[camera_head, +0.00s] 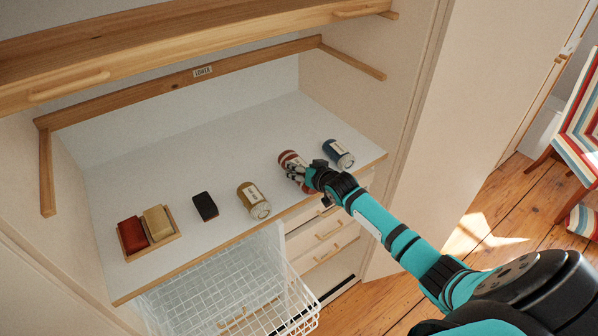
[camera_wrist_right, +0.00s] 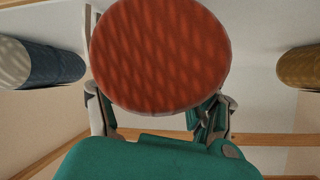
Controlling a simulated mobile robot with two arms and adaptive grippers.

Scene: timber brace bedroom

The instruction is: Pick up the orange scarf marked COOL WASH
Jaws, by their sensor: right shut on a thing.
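A rolled orange-red scarf (camera_head: 289,158) with a pale label lies near the front edge of the shelf (camera_head: 210,160); the label is too small to read. My right gripper (camera_head: 297,174) is shut on this roll. The right wrist view shows the round orange end of the roll (camera_wrist_right: 160,55) between the fingers (camera_wrist_right: 160,115), hiding much behind it. I cannot tell whether the roll is clear of the shelf. My left gripper is not in view.
A blue roll (camera_head: 338,154) lies just right of the held one, a mustard roll (camera_head: 253,200) to its left. Further left are a black block (camera_head: 205,206) and a wooden tray (camera_head: 153,246) with red and yellow items. A wire basket (camera_head: 230,285) is below; a wooden rail (camera_head: 190,75) above.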

